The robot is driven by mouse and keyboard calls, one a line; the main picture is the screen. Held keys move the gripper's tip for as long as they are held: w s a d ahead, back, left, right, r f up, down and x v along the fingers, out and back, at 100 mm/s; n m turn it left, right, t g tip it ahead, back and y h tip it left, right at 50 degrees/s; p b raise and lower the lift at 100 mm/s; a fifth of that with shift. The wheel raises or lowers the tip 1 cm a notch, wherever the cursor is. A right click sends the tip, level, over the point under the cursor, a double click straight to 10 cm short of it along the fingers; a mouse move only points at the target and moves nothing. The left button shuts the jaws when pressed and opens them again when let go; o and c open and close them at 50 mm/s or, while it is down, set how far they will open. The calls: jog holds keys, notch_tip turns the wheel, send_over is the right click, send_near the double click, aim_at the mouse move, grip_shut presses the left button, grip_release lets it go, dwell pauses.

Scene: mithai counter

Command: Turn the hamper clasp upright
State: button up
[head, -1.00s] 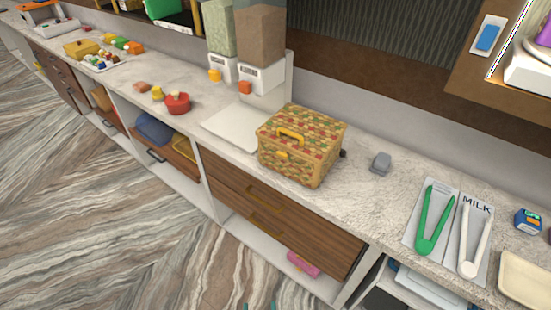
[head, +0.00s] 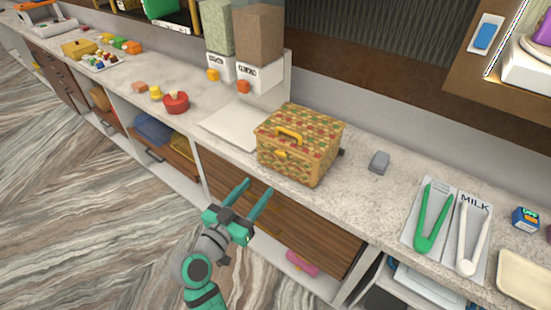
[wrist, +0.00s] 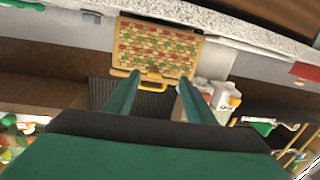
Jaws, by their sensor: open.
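The hamper (head: 300,157) is a woven box in red, green and yellow, standing on the counter with its yellow handle (head: 291,134) on top. The hamper clasp (head: 281,154) is a small yellow piece on its front face; its exact angle is too small to tell. My gripper (head: 257,187) is open and empty, in front of and below the hamper, apart from it. In the wrist view, which looks upside down, the hamper (wrist: 155,48) shows beyond my open fingers (wrist: 161,77). I cannot make out the clasp clearly there.
Two dispensers (head: 257,48) stand behind the hamper at the left. A small grey block (head: 379,162) sits at its right. Green tongs (head: 432,220) and white tongs (head: 474,238) lie further right. A wooden drawer front (head: 300,225) is below the counter edge.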

aim_at(280, 154)
jog(key=shift+m+h, duration=0.6)
jog(key=shift+m, duration=0.1)
jog(key=w+d+r, duration=0.1)
jog(key=w+d, duration=0.1)
jog(key=w, duration=0.1)
jog(key=w+d+r, duration=0.1)
jog(key=w+d, duration=0.1)
jog(key=w, duration=0.1)
jog(key=w+d+r, duration=0.1)
jog(key=w+d, duration=0.1)
jog(key=w, duration=0.1)
jog(key=shift+w+r, duration=0.2)
jog(key=shift+w, duration=0.15)
jog(key=c, duration=1)
